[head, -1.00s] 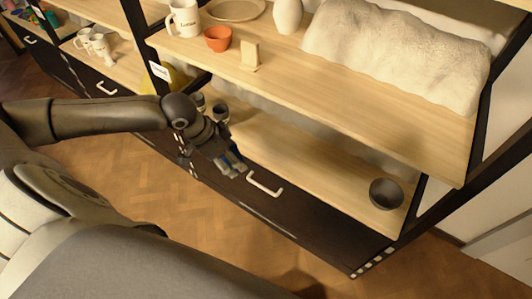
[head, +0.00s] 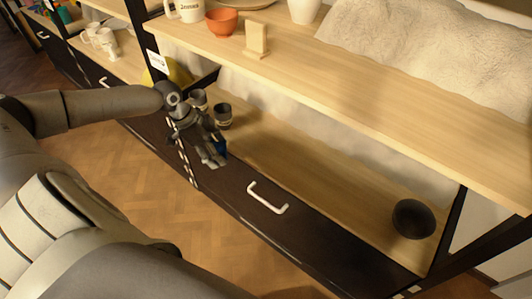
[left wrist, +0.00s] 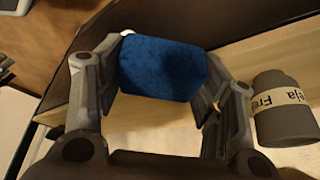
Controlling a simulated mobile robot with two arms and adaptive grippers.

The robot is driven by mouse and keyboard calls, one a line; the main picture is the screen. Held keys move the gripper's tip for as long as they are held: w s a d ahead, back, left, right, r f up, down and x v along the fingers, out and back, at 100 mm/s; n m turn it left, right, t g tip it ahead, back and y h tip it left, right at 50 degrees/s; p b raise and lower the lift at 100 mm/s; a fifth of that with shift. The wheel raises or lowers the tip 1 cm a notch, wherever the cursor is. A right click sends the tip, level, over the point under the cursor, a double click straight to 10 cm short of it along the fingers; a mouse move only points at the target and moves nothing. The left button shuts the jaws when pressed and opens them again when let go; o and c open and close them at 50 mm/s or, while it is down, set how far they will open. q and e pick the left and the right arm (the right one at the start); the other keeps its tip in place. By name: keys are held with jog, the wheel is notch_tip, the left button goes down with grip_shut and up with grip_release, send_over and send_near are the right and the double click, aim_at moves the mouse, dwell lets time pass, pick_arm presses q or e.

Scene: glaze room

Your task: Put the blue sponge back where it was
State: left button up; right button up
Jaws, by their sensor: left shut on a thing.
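The blue sponge (left wrist: 163,68) is held between the two fingers of my left gripper (left wrist: 160,92) in the left wrist view. Only a small part of the sponge (head: 221,148) shows there, beside the fingers. I cannot tell whether the sponge touches the shelf. My right gripper is in neither view.
A dark bowl (head: 413,219) stands at the shelf's right end. Between them the shelf is clear. The upper shelf (head: 350,85) overhangs it.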

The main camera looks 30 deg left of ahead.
pick_arm(q)
jog(key=b, duration=0.1)
send_over(270, 157)
jog(key=s+a, duration=0.3)
jog(key=a, duration=0.1)
jog(key=shift+w+d, duration=0.1)
jog(key=shift+d, duration=0.1)
jog(key=shift+w+d+b, duration=0.3)
jog(key=shift+w+d, duration=0.55)
jog(key=shift+d, duration=0.2)
jog(key=shift+w+d+f, duration=0.15)
jog(key=shift+d+f, duration=0.05)
jog(key=shift+f, duration=0.6)
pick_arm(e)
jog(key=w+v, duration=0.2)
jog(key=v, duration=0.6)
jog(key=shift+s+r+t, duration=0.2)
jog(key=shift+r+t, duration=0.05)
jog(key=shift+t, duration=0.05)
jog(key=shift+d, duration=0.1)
pick_arm(q)
jog(key=o, duration=1)
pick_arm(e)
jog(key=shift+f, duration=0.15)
